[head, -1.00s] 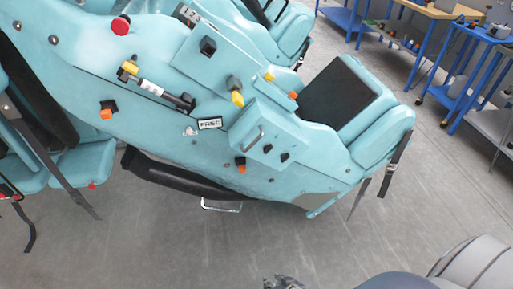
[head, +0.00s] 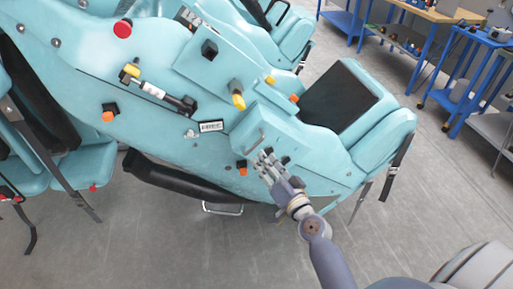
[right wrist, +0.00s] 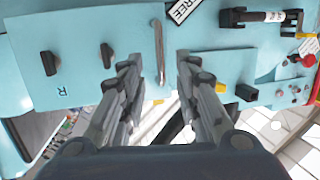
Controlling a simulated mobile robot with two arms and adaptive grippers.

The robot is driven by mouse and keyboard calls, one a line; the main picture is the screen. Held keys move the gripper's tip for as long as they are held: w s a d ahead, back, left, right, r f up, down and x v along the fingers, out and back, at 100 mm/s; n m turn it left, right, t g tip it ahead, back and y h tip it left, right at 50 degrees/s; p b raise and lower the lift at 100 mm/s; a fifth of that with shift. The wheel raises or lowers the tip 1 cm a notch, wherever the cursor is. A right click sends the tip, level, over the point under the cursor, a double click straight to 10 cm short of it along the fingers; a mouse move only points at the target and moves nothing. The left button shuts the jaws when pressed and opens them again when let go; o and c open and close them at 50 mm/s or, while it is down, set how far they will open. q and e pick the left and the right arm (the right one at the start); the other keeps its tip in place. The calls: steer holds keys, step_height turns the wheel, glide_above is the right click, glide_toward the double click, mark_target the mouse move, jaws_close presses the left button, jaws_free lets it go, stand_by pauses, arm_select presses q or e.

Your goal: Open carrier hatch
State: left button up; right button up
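A light-blue raised hatch panel (head: 276,130) sits on the side of the teal coaster carrier (head: 160,60). It has a slim metal bar handle (head: 255,140) and small black knobs. In the right wrist view the panel (right wrist: 85,35) is at the left, and the handle (right wrist: 158,48) stands upright between my fingers. My right gripper (head: 263,158) is open in front of the panel, just below the handle in the head view. Its fingertips (right wrist: 159,62) are on both sides of the handle's line, and I cannot tell whether they touch it. My left gripper is not in view.
Black latches (head: 208,48), a yellow-tipped lever (head: 237,97) and a black-and-white rod handle (head: 160,92) stick out from the carrier near the panel. A black padded bar (head: 180,178) runs underneath. Blue workbenches (head: 470,80) stand at the right; grey floor (head: 130,245) is clear below.

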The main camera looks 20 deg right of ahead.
mark_target(256, 149)
steer(key=w, duration=0.6)
steer(key=shift+w+a+p, duration=0.15)
steer(key=shift+w+p, duration=0.2)
jaws_close()
